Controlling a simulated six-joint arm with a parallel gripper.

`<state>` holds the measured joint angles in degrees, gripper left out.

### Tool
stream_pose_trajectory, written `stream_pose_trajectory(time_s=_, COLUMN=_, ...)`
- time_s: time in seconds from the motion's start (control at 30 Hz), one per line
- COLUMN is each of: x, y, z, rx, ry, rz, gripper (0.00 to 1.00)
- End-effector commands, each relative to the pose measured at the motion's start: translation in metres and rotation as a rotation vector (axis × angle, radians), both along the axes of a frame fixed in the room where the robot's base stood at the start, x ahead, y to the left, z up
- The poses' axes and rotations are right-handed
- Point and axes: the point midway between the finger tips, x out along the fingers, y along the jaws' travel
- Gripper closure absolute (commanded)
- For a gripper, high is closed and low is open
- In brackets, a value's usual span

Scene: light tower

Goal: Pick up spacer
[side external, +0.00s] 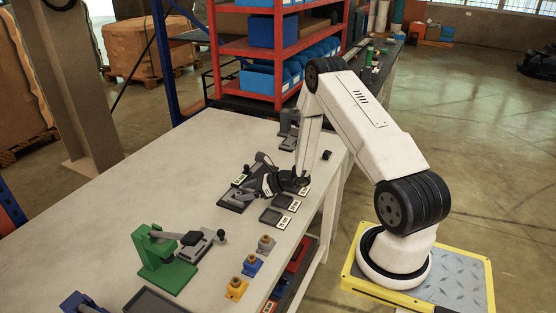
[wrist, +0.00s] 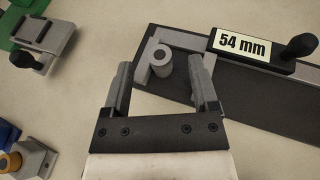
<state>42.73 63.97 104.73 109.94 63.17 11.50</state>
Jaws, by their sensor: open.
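The spacer (wrist: 162,58) is a small grey cylinder with a dark hole in its top. It stands upright in the corner of a grey and black fixture (wrist: 250,83) labelled "54 mm" in the wrist view. My gripper (wrist: 160,66) is open, with one finger on each side of the spacer. A gap shows between the spacer and each finger, and the jaws are empty. In the side view my gripper (side external: 255,188) is low over the labelled fixtures, and the spacer cannot be made out there.
A green press (side external: 165,262) stands left of the fixtures. Grey, blue and orange blocks (side external: 251,265) line the table's near edge. Flat dark trays (side external: 275,217) with labels lie beside my gripper. The table's left part (side external: 130,190) is clear.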

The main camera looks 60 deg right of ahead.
Motion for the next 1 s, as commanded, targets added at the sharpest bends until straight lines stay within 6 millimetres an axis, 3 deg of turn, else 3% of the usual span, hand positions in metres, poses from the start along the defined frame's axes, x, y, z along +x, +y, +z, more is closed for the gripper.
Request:
stream_pose_trajectory(time_s=0.2, x=0.0127, y=0.0056, z=-0.006, rx=0.0, ry=0.001, rz=0.001, gripper=0.24)
stream_pose_trajectory(time_s=0.67, x=0.0127, y=0.0054, z=-0.0058, rx=0.0, ry=0.001, rz=0.0, gripper=0.24)
stream_pose_trajectory(time_s=0.7, x=0.0127, y=0.0054, z=-0.0058, rx=0.0, ry=0.001, rz=0.0, gripper=0.27)
stream_pose_trajectory(time_s=0.93, x=0.0126, y=0.0053, z=-0.0058, rx=0.0, ry=0.001, rz=0.0, gripper=1.0)
stream_pose_trajectory(time_s=1.0, x=0.0126, y=0.0053, z=-0.0058, rx=0.0, ry=0.001, rz=0.0, gripper=1.0)
